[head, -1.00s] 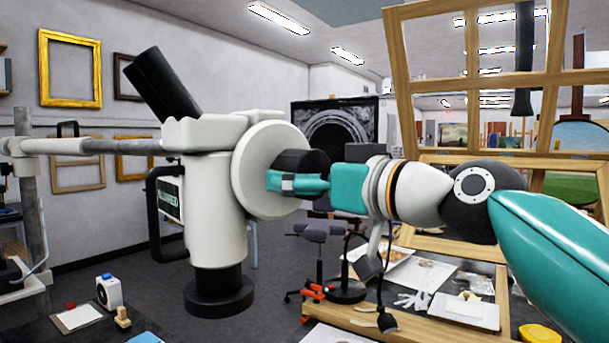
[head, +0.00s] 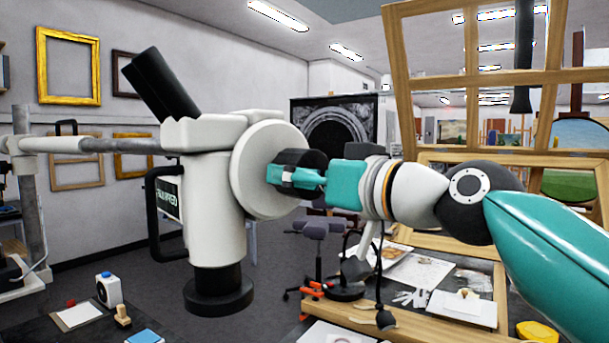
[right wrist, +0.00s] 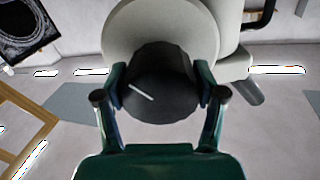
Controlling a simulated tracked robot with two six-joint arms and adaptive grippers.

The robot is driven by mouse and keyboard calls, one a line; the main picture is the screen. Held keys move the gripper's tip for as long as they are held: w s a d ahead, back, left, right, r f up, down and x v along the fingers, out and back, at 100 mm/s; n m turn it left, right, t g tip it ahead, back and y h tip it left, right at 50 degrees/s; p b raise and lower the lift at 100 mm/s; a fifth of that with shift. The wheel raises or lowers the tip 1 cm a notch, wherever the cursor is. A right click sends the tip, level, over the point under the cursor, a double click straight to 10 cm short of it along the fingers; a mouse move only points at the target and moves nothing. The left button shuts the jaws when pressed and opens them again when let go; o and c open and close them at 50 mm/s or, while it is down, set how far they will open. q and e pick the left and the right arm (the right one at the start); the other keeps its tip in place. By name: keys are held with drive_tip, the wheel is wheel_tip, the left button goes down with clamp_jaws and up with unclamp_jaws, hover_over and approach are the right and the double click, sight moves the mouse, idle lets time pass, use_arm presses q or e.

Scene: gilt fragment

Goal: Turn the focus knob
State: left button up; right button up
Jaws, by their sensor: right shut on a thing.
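The microscope (head: 212,215) is a white body with black eyepieces, held on a horizontal grey arm in the head view. A round white disc (head: 262,170) is on its right side, and the black focus knob (head: 300,160) sticks out from it. My right gripper (head: 290,174) is shut on the knob from the right. In the right wrist view the knob (right wrist: 155,85) sits between the two fingers of the gripper (right wrist: 155,92), and a white line on its face slants down to the right. My left gripper is not in view.
A wooden frame easel (head: 470,75) stands at the right. Below my right arm is a workbench with papers and a white tray (head: 462,309). A dark table with a notepad (head: 78,316) and small bottle (head: 109,289) is at lower left.

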drive_tip(key=shift+m+p, duration=0.55)
drive_tip(key=shift+m, duration=1.45)
drive_tip(key=o, duration=1.1)
drive_tip(key=shift+o, duration=0.2)
drive_tip(key=v, duration=1.2)
